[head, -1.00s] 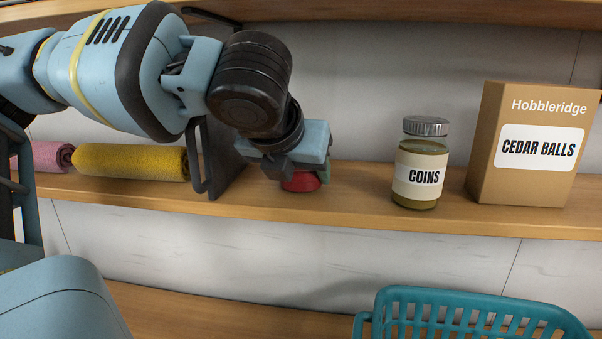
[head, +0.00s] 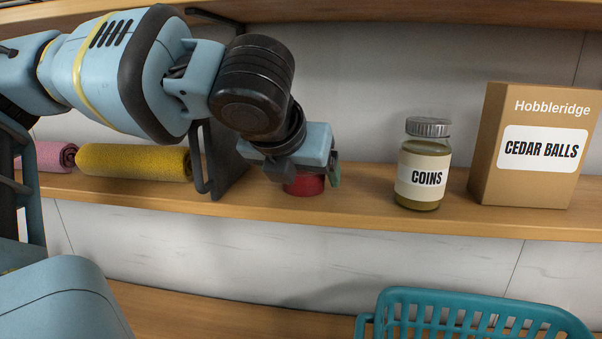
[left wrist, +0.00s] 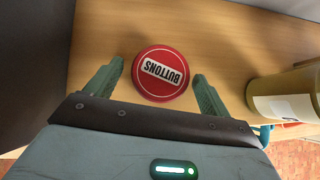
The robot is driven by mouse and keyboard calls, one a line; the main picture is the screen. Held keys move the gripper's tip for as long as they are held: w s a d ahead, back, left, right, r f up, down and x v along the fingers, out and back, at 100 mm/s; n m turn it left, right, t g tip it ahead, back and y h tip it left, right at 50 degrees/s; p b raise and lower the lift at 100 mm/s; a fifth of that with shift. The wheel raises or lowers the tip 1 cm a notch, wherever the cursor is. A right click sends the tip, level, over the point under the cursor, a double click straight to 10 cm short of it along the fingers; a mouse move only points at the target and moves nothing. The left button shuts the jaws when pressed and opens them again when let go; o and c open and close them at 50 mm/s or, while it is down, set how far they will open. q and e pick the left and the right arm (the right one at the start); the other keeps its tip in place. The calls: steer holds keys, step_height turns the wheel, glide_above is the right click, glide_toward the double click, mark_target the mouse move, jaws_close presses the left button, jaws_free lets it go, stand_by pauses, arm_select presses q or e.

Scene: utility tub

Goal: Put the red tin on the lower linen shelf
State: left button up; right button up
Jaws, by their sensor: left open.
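My right gripper is not in view.
A COINS jar (head: 423,165) and a CEDAR BALLS box (head: 532,146) stand to the right. A dark bracket (head: 228,160) and rolled yellow (head: 135,161) and pink (head: 45,157) towels are left. A teal basket (head: 470,305) sits below. Shelf between tin and jar is clear.

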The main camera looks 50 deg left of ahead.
arm_select(q)
steer(key=p+v, duration=0.2)
steer(key=v, duration=1)
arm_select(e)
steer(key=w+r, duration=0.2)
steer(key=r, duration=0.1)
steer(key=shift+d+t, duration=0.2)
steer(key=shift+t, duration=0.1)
arm_select(q)
steer(key=shift+d+f, duration=0.1)
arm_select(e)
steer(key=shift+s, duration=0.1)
